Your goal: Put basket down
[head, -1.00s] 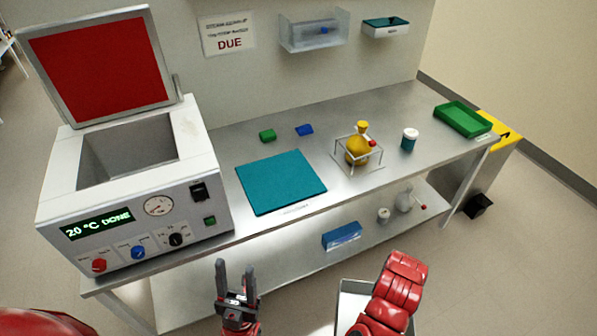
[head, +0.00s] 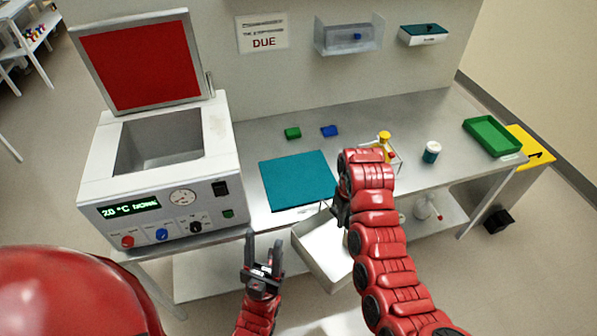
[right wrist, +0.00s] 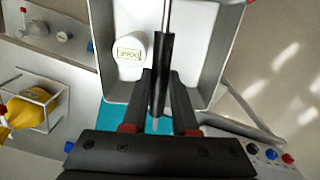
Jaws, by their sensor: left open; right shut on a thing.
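The basket (head: 312,264) is a pale open metal box. It hangs in front of the bench's front edge in the head view, below the teal mat (head: 297,180). My right gripper (head: 341,212) is shut on its handle, a thin bar with a dark grip (right wrist: 163,75) in the right wrist view. That view also shows the basket's wall (right wrist: 227,42) and a white round container (right wrist: 130,56) with a printed label inside it. My arm hides the basket's right side in the head view. My left gripper (head: 264,248) is open and empty, left of the basket.
A white machine (head: 165,185) with its red-lined lid open stands at the left. Green (head: 292,133) and blue (head: 329,131) blocks lie behind the clear mat. A yellow flask (head: 384,138) in a wire stand, a jar (head: 431,152) and a green tray (head: 491,136) stand to the right.

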